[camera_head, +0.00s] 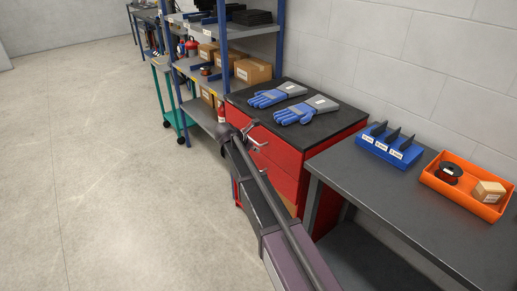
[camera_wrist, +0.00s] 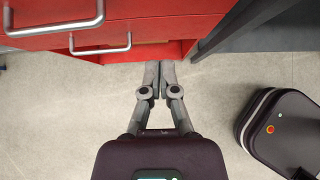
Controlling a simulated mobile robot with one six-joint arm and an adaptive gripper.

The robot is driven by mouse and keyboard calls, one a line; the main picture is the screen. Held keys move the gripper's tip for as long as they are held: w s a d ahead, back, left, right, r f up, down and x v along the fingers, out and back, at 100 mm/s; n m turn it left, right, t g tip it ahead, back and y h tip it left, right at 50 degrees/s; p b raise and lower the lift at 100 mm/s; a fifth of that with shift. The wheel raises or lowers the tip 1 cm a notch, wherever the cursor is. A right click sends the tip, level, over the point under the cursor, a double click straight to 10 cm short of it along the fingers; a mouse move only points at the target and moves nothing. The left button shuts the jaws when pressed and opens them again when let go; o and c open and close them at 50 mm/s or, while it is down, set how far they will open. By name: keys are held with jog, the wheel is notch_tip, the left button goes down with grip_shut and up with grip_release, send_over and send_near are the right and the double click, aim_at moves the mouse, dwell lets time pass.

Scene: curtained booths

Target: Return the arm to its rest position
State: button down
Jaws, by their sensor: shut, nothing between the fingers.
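My arm (camera_head: 262,195) reaches out from the bottom of the head view toward the front of a red drawer cabinet (camera_head: 282,172). My gripper (camera_wrist: 158,80) shows in the wrist view with its two grey fingers together and nothing between them. Its tips are over the floor in the picture, close to the lower edge of the red drawer fronts (camera_wrist: 160,28). In the head view the gripper is small and dark beside the cabinet front, and its fingers are hard to make out.
Two blue-grey gloves (camera_head: 275,95) lie on the cabinet's dark top. A grey bench (camera_head: 410,195) to the right holds a blue rack (camera_head: 385,150) and an orange tray (camera_head: 445,186). Shelving with boxes (camera_head: 253,71) stands behind. The floor (camera_head: 110,190) at left is clear.

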dwell(0.4)
jog(key=s+d+m+g+y+p, duration=0.1)
jog(key=s+d+m+y+p, duration=0.1)
jog(key=s+d+m, duration=0.3)
jog(key=s+d+r+m+g+y+p, duration=0.1)
jog(key=s+d+m, duration=0.4)
jog(key=s+m, duration=0.6)
jog(key=s+d+r+m+g+y+p, duration=0.1)
jog(key=s+d+m+g+y+p, duration=0.2)
jog(key=s, duration=1.3)
jog(key=d+m+y+p, duration=0.1)
jog(key=d+m, duration=0.2)
jog(key=m, duration=0.3)
jog(key=shift+s, duration=0.15)
